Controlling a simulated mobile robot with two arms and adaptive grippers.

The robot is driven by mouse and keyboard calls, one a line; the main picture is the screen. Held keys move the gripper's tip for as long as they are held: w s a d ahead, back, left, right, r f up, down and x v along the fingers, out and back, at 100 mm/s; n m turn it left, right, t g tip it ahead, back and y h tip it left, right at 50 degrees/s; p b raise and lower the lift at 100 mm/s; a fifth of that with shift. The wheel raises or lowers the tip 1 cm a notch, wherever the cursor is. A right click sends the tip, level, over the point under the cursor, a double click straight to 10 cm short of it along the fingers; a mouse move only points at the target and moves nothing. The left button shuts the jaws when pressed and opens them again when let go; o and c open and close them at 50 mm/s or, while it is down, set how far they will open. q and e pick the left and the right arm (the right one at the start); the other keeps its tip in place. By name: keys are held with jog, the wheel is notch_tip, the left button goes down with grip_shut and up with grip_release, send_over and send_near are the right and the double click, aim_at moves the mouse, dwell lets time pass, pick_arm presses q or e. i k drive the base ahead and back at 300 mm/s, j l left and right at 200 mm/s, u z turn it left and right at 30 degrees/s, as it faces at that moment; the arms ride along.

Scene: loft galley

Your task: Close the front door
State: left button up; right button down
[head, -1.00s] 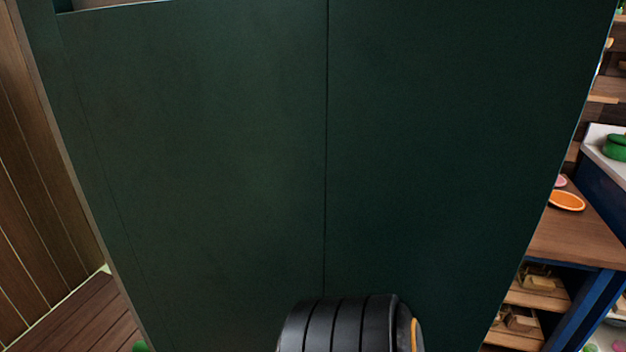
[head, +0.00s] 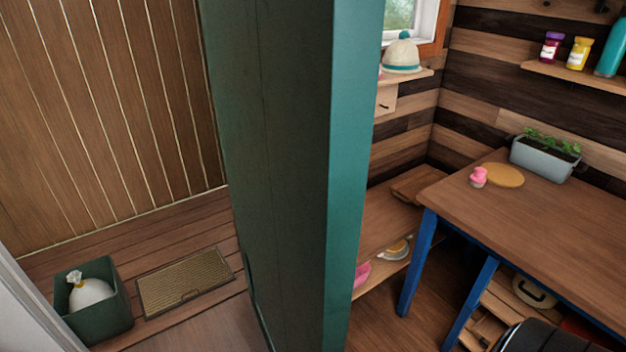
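The front door (head: 285,170) is a tall dark green panel standing open in the middle of the head view. I see it nearly edge-on, with its lighter teal edge (head: 350,170) facing me. Its top runs out of the picture and no handle is visible. A pale upright strip (head: 40,315), which looks like part of the door frame, shows at the lower left, well apart from the door. Neither gripper is in view. A dark rounded part of mine shows at the bottom right.
Left of the door, a doormat (head: 186,282) and a green bin (head: 108,318) with a white bag lie on planks before a wooden wall. Right of it stand a low shelf (head: 385,225) and a blue-legged wooden table (head: 540,215) with a planter (head: 545,158).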

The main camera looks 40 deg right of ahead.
aim_at(295, 83)
jog(key=k+l, duration=0.1)
jog(key=l, duration=0.25)
jog(key=k+l, duration=0.1)
jog(key=l, duration=0.25)
jog(key=k+l, duration=0.1)
jog(key=l, duration=0.25)
jog(key=k+l, duration=0.15)
jog(key=l, duration=0.2)
jog(key=z, duration=0.05)
